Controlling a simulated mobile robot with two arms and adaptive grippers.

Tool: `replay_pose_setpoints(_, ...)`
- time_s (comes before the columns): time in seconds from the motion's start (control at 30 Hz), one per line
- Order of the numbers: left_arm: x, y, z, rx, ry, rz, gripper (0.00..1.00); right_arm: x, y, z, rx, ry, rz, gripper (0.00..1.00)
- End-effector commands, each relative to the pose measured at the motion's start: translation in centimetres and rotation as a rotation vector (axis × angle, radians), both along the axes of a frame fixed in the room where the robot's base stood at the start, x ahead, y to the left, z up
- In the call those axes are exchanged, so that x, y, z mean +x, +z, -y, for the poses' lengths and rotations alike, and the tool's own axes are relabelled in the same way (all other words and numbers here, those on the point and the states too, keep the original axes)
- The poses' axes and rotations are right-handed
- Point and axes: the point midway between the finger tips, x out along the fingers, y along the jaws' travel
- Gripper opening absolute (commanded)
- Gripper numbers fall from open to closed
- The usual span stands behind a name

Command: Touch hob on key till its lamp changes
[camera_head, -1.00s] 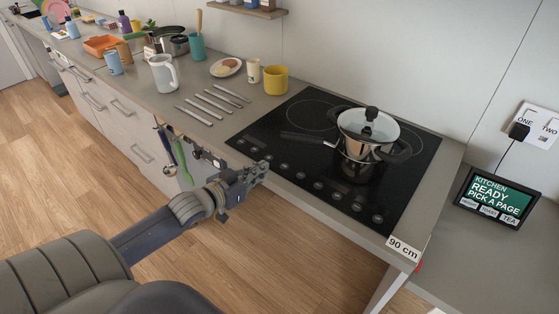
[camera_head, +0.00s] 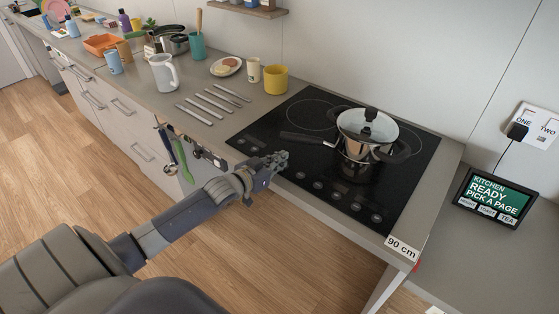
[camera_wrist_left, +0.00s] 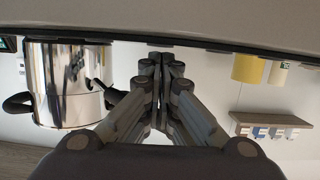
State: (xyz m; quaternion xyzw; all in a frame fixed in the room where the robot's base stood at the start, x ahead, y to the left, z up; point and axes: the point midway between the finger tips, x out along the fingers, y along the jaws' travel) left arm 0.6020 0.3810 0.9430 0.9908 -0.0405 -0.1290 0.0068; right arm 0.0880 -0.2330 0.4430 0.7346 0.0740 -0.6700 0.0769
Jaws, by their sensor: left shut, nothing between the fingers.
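The black glass hob (camera_head: 292,112) is set in the counter, with a row of round touch keys along its front edge. One visible key (camera_head: 302,175) lies just right of my gripper. Which key is the on key, and whether its lamp is lit, is too small to tell. My left gripper (camera_head: 280,159) is shut and empty, its fingertips at the front edge of the hob over the left keys, hiding some of them. Contact cannot be told. In the left wrist view the shut fingers (camera_wrist_left: 164,62) point toward the hob edge. My right gripper is not in view.
Cutlery (camera_head: 212,103), a yellow mug (camera_head: 275,80) and a pitcher (camera_head: 163,74) are to the left. A tablet (camera_head: 495,198) stands at right. Utensils hang below the counter front.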

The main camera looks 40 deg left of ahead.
Motion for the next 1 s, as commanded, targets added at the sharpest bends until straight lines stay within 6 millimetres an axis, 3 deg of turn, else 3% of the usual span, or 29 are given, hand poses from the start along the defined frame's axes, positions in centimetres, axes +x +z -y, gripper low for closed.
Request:
replay_pose_setpoints(0.67, -0.3, -2.3, 0.0, -0.002, 0.001, -0.014, 0.0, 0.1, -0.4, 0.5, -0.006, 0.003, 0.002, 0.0)
replay_pose_setpoints(1.0, -3.0, -1.7, -0.1, -0.002, 0.001, -0.014, 0.0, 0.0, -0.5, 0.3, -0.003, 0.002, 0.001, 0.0)
